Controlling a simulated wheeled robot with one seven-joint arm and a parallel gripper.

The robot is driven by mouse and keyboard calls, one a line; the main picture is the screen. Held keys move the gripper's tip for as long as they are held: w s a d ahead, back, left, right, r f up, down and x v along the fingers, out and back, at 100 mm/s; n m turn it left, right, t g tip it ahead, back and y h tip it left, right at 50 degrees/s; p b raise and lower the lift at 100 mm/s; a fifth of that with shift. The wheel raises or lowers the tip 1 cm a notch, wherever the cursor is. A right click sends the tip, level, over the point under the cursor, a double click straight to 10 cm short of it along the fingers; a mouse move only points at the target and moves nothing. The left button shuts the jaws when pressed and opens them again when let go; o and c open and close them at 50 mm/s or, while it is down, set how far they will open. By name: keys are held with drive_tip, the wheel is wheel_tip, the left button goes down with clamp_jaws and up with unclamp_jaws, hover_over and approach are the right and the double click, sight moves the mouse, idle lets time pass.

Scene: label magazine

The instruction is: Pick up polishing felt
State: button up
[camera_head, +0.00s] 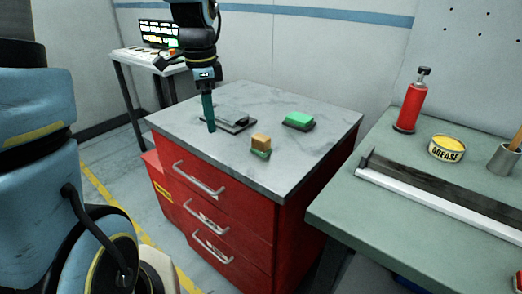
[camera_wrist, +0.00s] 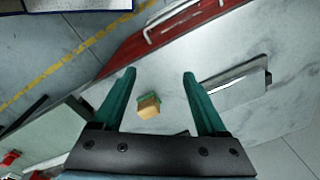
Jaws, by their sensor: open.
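My gripper (camera_head: 211,124) points down over the left part of the marble-topped red cabinet, its teal fingers spread and empty in the wrist view (camera_wrist: 160,73). No label marks the polishing felt. A bright green block (camera_head: 299,118) lies on a dark base at the back right of the top. A tan block with a green underside (camera_head: 261,142) sits near the front edge; in the wrist view this tan block (camera_wrist: 148,107) shows between the fingers, below them and apart. A flat dark plate with a grey piece (camera_head: 238,122) lies just right of my gripper.
The cabinet top (camera_head: 325,112) is clear between these items. A green workbench (camera_head: 400,210) at right holds a red bottle (camera_head: 411,105), a grease tin (camera_head: 446,148), a metal cup (camera_head: 503,159) and a long rail. A small table with a screen (camera_head: 158,34) stands behind left.

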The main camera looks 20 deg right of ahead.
sight(261, 137)
drive_tip(key=d+m, duration=0.3)
drive_tip(key=d, duration=0.1)
drive_tip(key=s+d+r+m, duration=0.1)
drive_tip(key=d+m, duration=0.3)
drive_tip(key=s+d+m+b, duration=0.1)
drive_tip(key=d+m, duration=0.3)
drive_tip(key=shift+d+r+g, duration=0.25)
drive_tip(key=shift+d+g, duration=0.05)
drive_tip(key=shift+d, duration=0.1)
drive_tip(key=shift+s+d+f, duration=0.1)
drive_tip(key=shift+s+f, duration=0.05)
drive_tip(key=shift+f, duration=0.15)
wheel_tip(261, 137, down, 5)
drive_tip(key=shift+r+p, duration=0.1)
drive_tip(key=shift+p, duration=0.25)
drive_tip(key=shift+w+f+p, duration=0.2)
drive_tip(key=shift+f+p, duration=0.65)
drive_tip(key=shift+f, duration=1.75)
clamp_jaws()
